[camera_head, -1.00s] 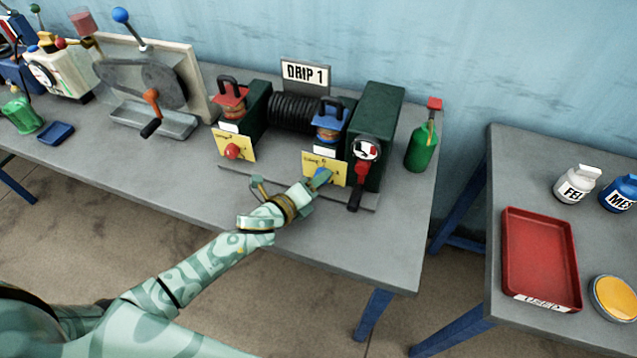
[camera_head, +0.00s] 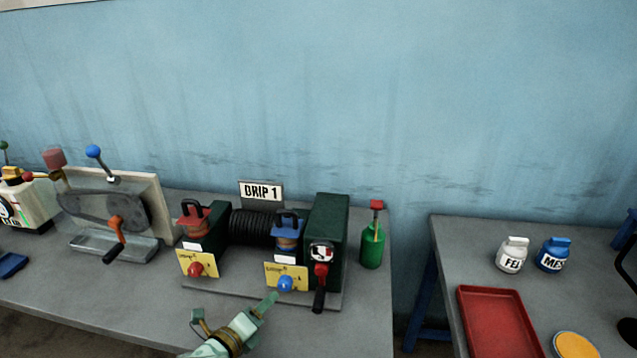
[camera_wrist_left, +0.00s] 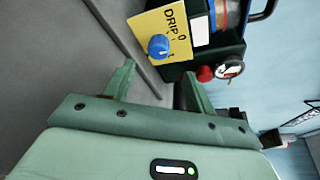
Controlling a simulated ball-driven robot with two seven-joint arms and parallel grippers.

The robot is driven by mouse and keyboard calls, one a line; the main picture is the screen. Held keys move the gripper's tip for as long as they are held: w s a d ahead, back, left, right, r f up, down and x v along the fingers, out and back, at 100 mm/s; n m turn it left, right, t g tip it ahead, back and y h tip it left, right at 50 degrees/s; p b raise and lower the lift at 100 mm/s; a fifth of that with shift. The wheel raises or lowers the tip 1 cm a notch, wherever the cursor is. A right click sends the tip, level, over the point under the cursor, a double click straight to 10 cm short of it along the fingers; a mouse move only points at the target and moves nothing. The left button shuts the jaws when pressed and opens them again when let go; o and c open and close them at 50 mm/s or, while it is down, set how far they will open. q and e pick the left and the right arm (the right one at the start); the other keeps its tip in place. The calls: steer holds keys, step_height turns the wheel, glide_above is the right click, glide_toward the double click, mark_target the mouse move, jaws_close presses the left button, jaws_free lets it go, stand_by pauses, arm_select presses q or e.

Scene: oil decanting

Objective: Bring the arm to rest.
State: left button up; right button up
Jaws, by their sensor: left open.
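My left gripper (camera_head: 233,305) is over the front part of the table, just in front of the drip machine (camera_head: 325,235). Its jaws are open and hold nothing. The nearest part of the machine is the blue knob (camera_head: 285,284) on a yellow card; gripper and knob are apart. In the left wrist view the two open fingers (camera_wrist_left: 157,92) point toward the same blue knob (camera_wrist_left: 158,46) with clear space between. The red knob (camera_head: 195,269) sits on another yellow card to the left. My right gripper is not in view.
A green oil can (camera_head: 372,246) stands right of the machine. A belt-and-crank device (camera_head: 118,215) stands to its left. A second table holds a red tray (camera_head: 494,292), a white bottle (camera_head: 512,255), a blue bottle (camera_head: 553,254) and a yellow-topped round tin (camera_head: 576,345).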

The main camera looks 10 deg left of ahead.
arm_select(q)
steer(key=s+a+r+n+g+y, duration=0.2)
steer(key=s+a+n+g+y, duration=0.15)
steer(key=s+n, duration=0.45)
steer(key=s+a+r+n+g+y, duration=0.1)
steer(key=s+a+n+g+y, duration=0.2)
steer(key=s+n, duration=0.5)
steer(key=s+a+r+n+g+y, duration=0.2)
steer(key=s+a+n+y, duration=0.25)
steer(key=s, duration=0.65)
steer(key=s+d+f+g+h, duration=0.1)
steer(key=s+d+f+h, duration=0.1)
steer(key=f, duration=1.1)
steer(key=s+d+f+g+h, duration=0.2)
steer(key=s+d+f, duration=0.1)
steer(key=f, duration=1)
steer(key=s+f+n+g, duration=0.1)
steer(key=s+f+n, duration=0.1)
steer(key=s+f, duration=0.5)
steer(key=s+f+n+g+h, duration=0.1)
steer(key=s+f+n, duration=0.1)
steer(key=s+f, duration=0.6)
steer(key=s, duration=0.4)
steer(key=shift+s+f, duration=0.2)
steer(key=shift+s, duration=0.2)
